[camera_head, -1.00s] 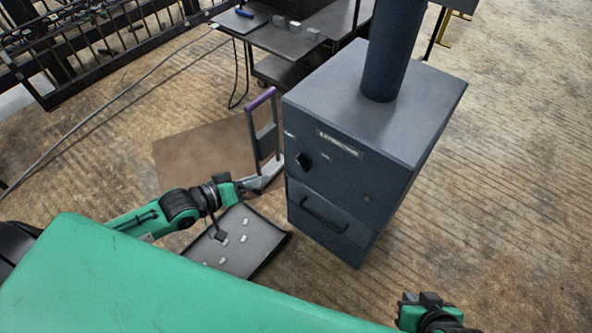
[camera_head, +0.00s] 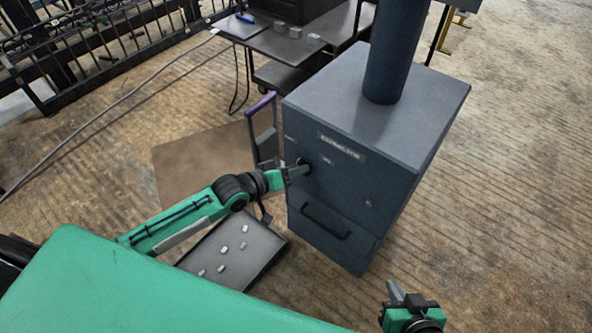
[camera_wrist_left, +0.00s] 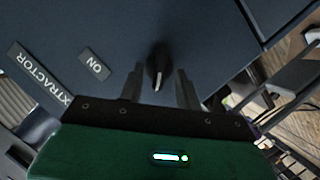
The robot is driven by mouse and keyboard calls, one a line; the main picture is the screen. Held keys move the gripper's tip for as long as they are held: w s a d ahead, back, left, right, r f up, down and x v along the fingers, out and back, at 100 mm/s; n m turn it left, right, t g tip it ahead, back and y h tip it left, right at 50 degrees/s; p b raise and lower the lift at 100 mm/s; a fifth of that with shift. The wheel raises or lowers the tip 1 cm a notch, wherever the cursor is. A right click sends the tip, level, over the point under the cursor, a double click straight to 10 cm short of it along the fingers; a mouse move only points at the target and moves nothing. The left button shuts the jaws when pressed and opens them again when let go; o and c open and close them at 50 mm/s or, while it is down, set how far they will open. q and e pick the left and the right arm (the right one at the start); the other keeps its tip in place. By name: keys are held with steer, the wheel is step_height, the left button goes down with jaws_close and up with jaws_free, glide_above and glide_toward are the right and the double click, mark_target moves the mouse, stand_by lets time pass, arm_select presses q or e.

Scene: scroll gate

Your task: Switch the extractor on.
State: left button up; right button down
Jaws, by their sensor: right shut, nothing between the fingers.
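The extractor (camera_head: 340,195) is a dark blue-grey cabinet with a thick pipe on top. Its black rotary knob (camera_head: 303,162) is on the front panel's upper left, partly covered by my left gripper (camera_head: 297,171). In the left wrist view, the knob (camera_wrist_left: 159,62) lies between the fingertips of my open left gripper (camera_wrist_left: 160,88), with gaps on both sides. The knob's pale pointer mark faces the gripper's body, not the ON label (camera_wrist_left: 95,64). My right gripper (camera_head: 395,293) is shut and empty, low at the right, away from the extractor.
A drawer handle (camera_head: 325,222) sits below the knob. A purple-topped upright frame (camera_head: 262,125) stands just left of the cabinet. A dark tray with several pale pieces (camera_head: 262,243) lies on the floor under my left arm. Open floor (camera_head: 510,170) lies to the right.

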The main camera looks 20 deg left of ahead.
arm_select(q)
steer(key=shift+w+d+f, duration=0.1)
steer(key=shift+w+d, duration=0.1)
steer(key=shift+w, duration=0.05)
steer(key=shift+c, duration=0.4)
jaws_close()
